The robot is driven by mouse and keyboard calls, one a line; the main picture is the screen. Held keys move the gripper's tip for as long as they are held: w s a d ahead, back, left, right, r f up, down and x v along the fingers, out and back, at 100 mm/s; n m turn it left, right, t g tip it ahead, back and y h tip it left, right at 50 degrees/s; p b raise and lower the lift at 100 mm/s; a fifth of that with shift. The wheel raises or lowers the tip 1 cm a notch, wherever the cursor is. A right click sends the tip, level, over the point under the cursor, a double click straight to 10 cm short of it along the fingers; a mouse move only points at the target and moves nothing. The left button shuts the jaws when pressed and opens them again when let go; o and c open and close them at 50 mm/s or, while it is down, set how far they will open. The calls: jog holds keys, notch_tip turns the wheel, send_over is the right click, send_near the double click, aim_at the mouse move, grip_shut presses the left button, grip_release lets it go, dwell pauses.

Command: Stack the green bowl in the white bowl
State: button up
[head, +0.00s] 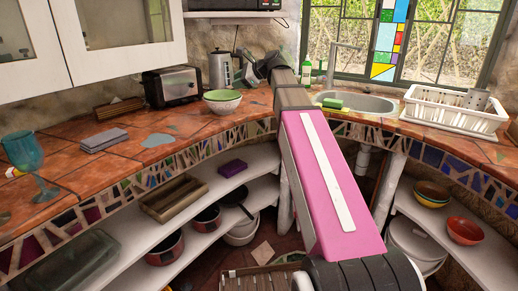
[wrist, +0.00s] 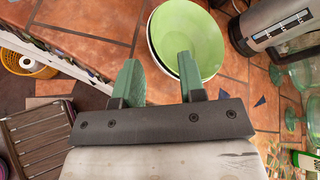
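The green bowl (head: 222,95) sits in the white bowl (head: 226,107) on the tiled counter in the head view, left of my arm. In the wrist view the green bowl (wrist: 193,35) shows its inside, and a white rim of the white bowl (wrist: 152,45) shows along its left side. My gripper (wrist: 157,65) is open, with its two green fingers apart and nothing between them. The right finger overlaps the bowls' near edge in the picture; I cannot tell whether it touches. In the head view my gripper's fingers are not clear.
A toaster (head: 172,84) and a kettle (head: 221,69) stand behind the bowls. A teal goblet (head: 25,153) and a grey block (head: 104,139) are on the left counter. The sink (head: 366,103) and a white dish rack (head: 454,108) are at right. Shelves below hold pots and bowls.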

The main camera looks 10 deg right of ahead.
jog(key=f+n+h, duration=0.1)
jog(key=f, duration=0.4)
jog(key=s+d+f+n, duration=0.1)
jog(key=f, duration=0.3)
jog(key=s+d+f+n+g+h, duration=0.1)
jog(key=f, duration=0.4)
jog(key=shift+f+h, duration=0.3)
jog(key=s+d+f+n+g+h, duration=0.2)
jog(key=s+f+n, duration=0.3)
jog(key=f, duration=0.7)
jog(key=s+d+f+n+g+h, duration=0.2)
jog(key=s+d+f+n+h, duration=0.1)
jog(key=s+f, duration=0.6)
jog(key=s+d+f+n+g+h, duration=0.1)
jog(key=s+d+f+n+h, duration=0.2)
jog(key=f, duration=1.1)
jog(key=s+d+n, duration=0.2)
jog(key=s+n, duration=0.1)
jog(key=s, duration=0.1)
jog(key=shift+s+d+f+n+g, duration=0.25)
jog(key=shift+s+f+n+g, duration=0.05)
jog(key=shift+g, duration=0.1)
